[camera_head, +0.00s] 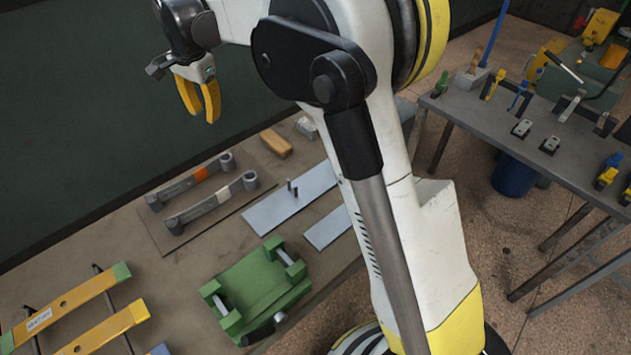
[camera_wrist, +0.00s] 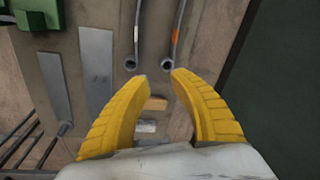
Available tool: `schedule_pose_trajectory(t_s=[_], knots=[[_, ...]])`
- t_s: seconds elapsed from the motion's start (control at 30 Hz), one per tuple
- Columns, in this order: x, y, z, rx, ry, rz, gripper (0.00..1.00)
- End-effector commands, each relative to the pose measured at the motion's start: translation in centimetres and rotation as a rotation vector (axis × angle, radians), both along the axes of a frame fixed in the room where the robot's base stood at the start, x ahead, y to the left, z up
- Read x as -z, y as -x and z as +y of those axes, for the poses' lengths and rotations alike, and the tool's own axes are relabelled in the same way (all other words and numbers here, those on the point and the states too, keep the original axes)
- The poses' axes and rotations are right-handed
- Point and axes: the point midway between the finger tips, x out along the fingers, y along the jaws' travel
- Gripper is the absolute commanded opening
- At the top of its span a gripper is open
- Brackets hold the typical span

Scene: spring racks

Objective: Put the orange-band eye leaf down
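The orange-band eye leaf (camera_head: 180,187) is a grey bar with an eye at its right end and an orange band. It lies at the back of a flat brown board on the bench, beside a similar grey eye leaf (camera_head: 208,205) with a pale band. In the wrist view the orange-band leaf (camera_wrist: 178,20) points up the picture, its eye just beyond the right fingertip. My gripper (camera_head: 200,114) is raised above the bench near the wall, its yellow fingers apart. In the wrist view my gripper (camera_wrist: 160,77) is open, with nothing between the fingertips.
Two flat grey plates (camera_head: 265,217) lie right of the board, one with upright pins. A wooden block (camera_head: 276,143) is behind them. A green fixture (camera_head: 258,288) stands at the front and a yellow rack (camera_head: 75,302) at front left. A dark wall (camera_head: 80,110) rises behind the bench.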

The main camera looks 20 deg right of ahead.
Motion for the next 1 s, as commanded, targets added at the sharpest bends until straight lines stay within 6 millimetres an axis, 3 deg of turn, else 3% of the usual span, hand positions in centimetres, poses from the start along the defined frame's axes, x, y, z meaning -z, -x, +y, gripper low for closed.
schedule_pose_trajectory(t_s=[0.1,0.3,0.47,0.6,0.8,1.0], knots=[[-3.8,4.8,-3.4,-0.131,0.018,-0.077,0.27],[-6.8,13.8,-8.1,-0.362,0.083,-0.207,0.27],[-6.4,21.4,-11.1,-0.538,0.166,-0.306,0.27],[-4.3,27.2,-13.0,-0.68,0.253,-0.378,0.27],[-1.2,31.9,-14.3,-0.811,0.351,-0.438,0.27],[-0.2,33.0,-14.6,-0.848,0.38,-0.452,0.27]])
